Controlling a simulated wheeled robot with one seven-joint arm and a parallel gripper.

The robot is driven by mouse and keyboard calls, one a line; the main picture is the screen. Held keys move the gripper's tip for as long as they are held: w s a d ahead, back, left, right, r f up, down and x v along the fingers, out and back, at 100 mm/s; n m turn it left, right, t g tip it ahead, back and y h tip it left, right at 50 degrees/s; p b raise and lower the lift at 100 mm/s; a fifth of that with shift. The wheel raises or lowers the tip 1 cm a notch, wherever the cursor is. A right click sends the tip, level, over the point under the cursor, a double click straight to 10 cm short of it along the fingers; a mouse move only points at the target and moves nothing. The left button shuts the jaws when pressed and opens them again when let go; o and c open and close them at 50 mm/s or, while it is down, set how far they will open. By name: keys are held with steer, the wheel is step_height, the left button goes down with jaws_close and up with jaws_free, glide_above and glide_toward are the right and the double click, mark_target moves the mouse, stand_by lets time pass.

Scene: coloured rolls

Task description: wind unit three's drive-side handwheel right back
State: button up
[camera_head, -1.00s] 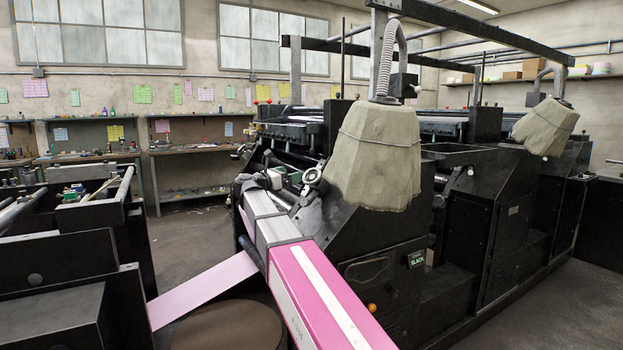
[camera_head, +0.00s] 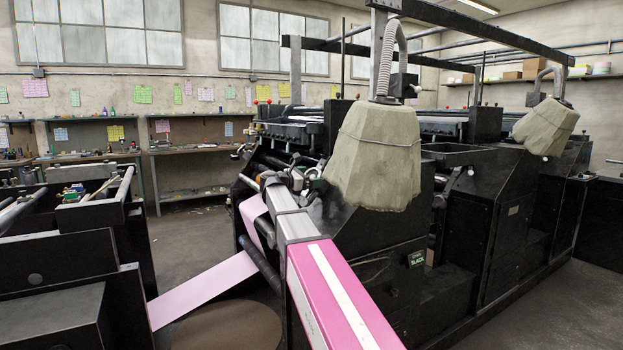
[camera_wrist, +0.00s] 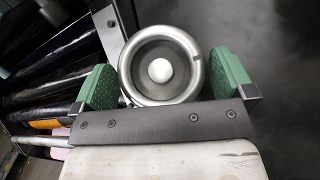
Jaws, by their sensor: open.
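A round metal handwheel (camera_wrist: 160,92) with a pale hub and a small dark notch on its upper right rim fills the middle of the wrist view. My gripper (camera_wrist: 163,82) is open, with one green pad at the wheel's left side and one at its right. The gaps are narrow, and I cannot tell whether either pad touches the rim. In the head view my gripper (camera_head: 298,180) is at the near black press unit (camera_head: 370,240), where my arm and gripper largely hide the wheel. No unit number is readable.
A pink web (camera_head: 205,288) runs up to rollers left of my arm. A small plate reading SLACK (camera_head: 416,259) is on the unit. A covered lamp-like hood (camera_head: 375,160) hangs close above my arm. Dark rollers (camera_wrist: 50,70) lie left of the wheel.

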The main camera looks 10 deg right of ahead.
steer(key=shift+w+d, duration=0.2)
steer(key=shift+d, duration=0.3)
steer(key=c, duration=0.7)
steer(key=shift+s, duration=0.1)
